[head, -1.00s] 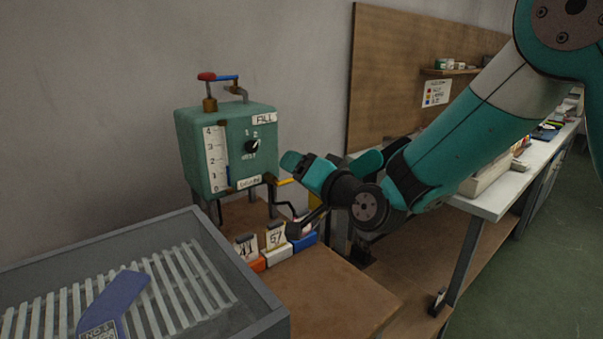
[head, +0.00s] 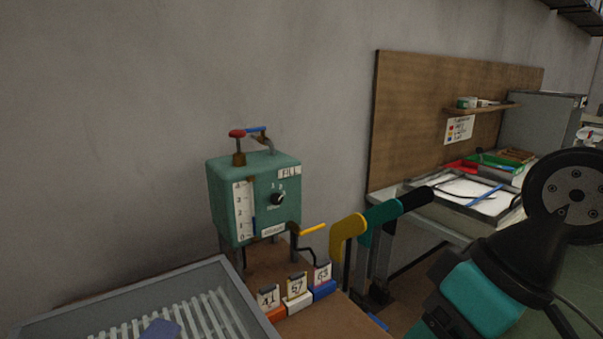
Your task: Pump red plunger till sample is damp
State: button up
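The red plunger knob (head: 237,133) tops a brass stem on the left of the teal dosing box (head: 255,200). A blue-handled tap (head: 256,130) is beside it. The box front has a 0–4 scale and a black dial. A blue sock-like piece (head: 160,331), likely the sample, lies on the slatted rack at the bottom left, mostly cut off; I cannot tell if it is damp. My arm's dark wrist is at the lower right, well away from the plunger.
Orange, white and blue numbered blocks (head: 296,289) stand before the box. A yellow-handled lever (head: 313,229) juts out under it. A bench with a white tray (head: 470,193) is further right.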

aim_at(236, 134)
jog(key=z, duration=0.05)
jog(key=k, duration=0.5)
jog(key=u, duration=0.95)
jog(key=i, duration=0.7)
jog(key=u, duration=0.15)
